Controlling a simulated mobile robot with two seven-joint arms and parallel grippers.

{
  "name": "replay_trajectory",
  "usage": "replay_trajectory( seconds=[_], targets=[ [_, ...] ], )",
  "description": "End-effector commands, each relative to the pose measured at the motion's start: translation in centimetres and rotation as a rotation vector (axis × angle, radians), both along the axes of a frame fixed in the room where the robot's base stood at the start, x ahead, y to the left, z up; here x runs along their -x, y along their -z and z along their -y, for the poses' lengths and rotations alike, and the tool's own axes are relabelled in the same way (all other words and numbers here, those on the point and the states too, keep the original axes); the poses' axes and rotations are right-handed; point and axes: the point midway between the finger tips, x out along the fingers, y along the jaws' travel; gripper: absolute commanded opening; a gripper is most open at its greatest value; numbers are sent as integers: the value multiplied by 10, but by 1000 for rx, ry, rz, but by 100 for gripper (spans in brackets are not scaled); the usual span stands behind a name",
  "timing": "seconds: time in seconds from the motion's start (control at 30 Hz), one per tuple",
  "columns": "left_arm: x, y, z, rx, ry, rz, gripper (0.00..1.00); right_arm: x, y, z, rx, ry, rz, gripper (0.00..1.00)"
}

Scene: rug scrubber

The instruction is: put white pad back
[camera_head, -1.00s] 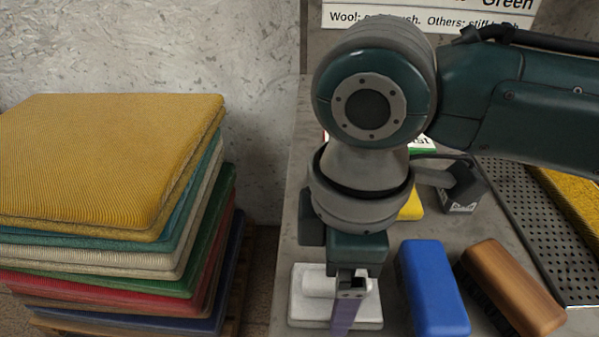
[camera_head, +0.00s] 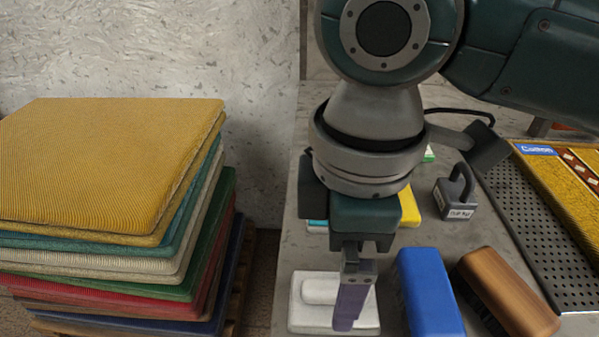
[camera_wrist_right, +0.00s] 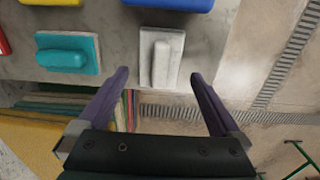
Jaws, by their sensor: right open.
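The white pad (camera_head: 312,318) with its raised grip lies flat on the grey table (camera_head: 297,245), near the left edge. It also shows in the right wrist view (camera_wrist_right: 174,46), at the table's edge and standing beside a teal pad (camera_wrist_right: 88,53). My right gripper (camera_head: 347,322) is over the white pad in the head view, pointing down. In the right wrist view its two purple fingers (camera_wrist_right: 160,75) are spread wide with nothing between them, and the pad appears just beyond their tips. My left gripper is not in view.
A blue block (camera_head: 428,290) and a wooden brush (camera_head: 507,290) lie right of the pad. Behind are a yellow pad (camera_head: 409,210), a dark weight (camera_head: 456,200) and a perforated tray (camera_head: 515,220) with a yellow rug (camera_head: 565,200). A rug stack (camera_head: 110,165) stands left.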

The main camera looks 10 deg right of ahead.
Motion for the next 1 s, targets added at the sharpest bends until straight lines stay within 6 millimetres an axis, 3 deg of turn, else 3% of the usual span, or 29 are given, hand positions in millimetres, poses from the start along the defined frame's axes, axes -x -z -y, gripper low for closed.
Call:
replay_trajectory(
  seconds=[0.03,0.2,0.43,0.63,0.77,0.9,1.0],
  targets=[
    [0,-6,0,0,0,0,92,-1,-16,0,-2,-2,5,100],
    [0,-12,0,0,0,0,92,0,-51,0,-1,-3,3,100],
    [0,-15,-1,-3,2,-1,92,0,-74,0,-1,-1,1,100],
    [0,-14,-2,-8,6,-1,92,5,-71,-6,-25,6,0,100],
    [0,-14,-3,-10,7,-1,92,22,-58,-28,-138,61,14,100],
    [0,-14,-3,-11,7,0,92,42,-45,-49,-308,250,53,100],
    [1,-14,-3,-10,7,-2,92,54,-37,-41,-383,453,88,100]
  ],
)
